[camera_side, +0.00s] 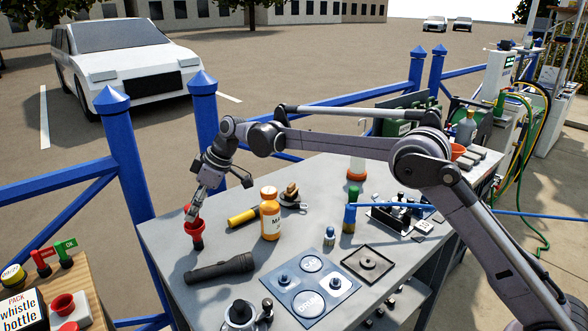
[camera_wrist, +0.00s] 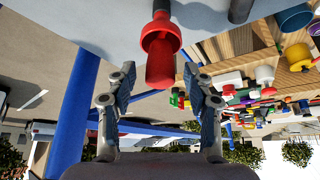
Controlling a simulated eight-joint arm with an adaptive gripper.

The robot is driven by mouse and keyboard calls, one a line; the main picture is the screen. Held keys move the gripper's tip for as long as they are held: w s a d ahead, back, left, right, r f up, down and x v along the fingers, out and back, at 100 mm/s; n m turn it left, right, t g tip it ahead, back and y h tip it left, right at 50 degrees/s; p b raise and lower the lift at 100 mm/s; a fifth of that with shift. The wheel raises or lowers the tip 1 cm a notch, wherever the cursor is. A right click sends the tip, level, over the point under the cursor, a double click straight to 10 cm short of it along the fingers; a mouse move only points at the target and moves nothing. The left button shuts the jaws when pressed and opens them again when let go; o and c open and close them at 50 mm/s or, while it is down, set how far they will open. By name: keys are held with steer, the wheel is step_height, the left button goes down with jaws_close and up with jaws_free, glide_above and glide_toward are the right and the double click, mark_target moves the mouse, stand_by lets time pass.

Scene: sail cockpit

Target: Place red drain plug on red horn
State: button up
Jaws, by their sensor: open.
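The red drain plug (camera_wrist: 161,68) looks like a plain red cylinder standing up out of the flared mouth of the red horn (camera_wrist: 151,27). The horn (camera_side: 196,231) stands upright, mouth up, near the left edge of the grey table in the side view. The plug seems to rest in the horn's mouth; its lower end is hidden. My gripper (camera_wrist: 160,78) is open, with one finger on each side of the plug's free end and visible gaps to both. In the side view my gripper (camera_side: 193,205) is right above the horn and hides part of the plug.
A black flashlight (camera_side: 220,268) lies in front of the horn. A yellow flashlight (camera_side: 243,217) and an orange bottle (camera_side: 270,214) are to its right. A blue tray (camera_side: 310,287) is at the front. Blue railing posts (camera_side: 125,160) stand behind the table; a wooden table (camera_side: 85,283) is lower left.

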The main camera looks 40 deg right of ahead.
steer(key=s+d+r+m+t+h, duration=0.1)
steer(key=s+d+r+m, duration=0.2)
steer(key=s+d+r, duration=0.8)
steer(key=s+d+f+m+t+h, duration=0.1)
steer(key=s+d+f+m, duration=0.1)
steer(key=s, duration=0.7)
steer(key=s+d+f+m+h, duration=0.1)
steer(key=s+d+f+m, duration=0.2)
steer(key=s, duration=0.6)
steer(key=s+d+f+m+t+h, duration=0.1)
steer(key=s+d+f, duration=0.3)
steer(key=s, duration=0.5)
steer(key=shift+d+m+t+h, duration=0.35)
steer(key=shift+d+m, duration=0.55)
steer(key=shift+d, duration=0.3)
